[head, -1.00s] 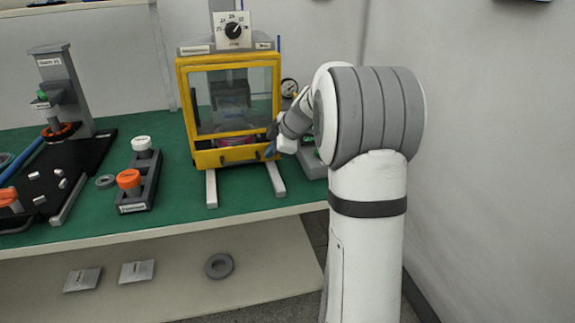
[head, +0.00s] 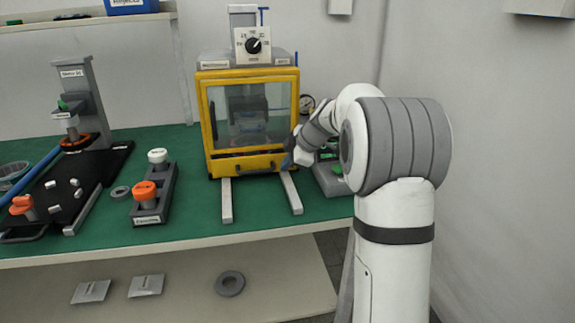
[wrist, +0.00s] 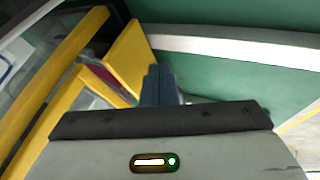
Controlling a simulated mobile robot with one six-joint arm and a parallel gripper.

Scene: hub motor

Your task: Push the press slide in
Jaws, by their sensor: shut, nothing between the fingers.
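The press (head: 203,120) is a yellow-framed cabinet with a clear window on the green bench. The press slide's yellow front (head: 247,164) is at its bottom, above two pale rails (head: 227,202) that stick out forward. In the wrist view the slide's yellow front (wrist: 130,57) stands a little out from the frame, with a dark red part behind it. My gripper (head: 288,160) is at the right end of the slide's front. Its dark blue fingers (wrist: 159,85) are together and empty, beside the yellow front in the wrist view. Whether they touch it I cannot tell.
A grey box with green parts (head: 330,168) stands close right of the press, partly behind my arm. A gauge (head: 306,104) is behind my wrist. A holder with orange and white knobs (head: 154,200) stands left. The bench between holder and rails is clear.

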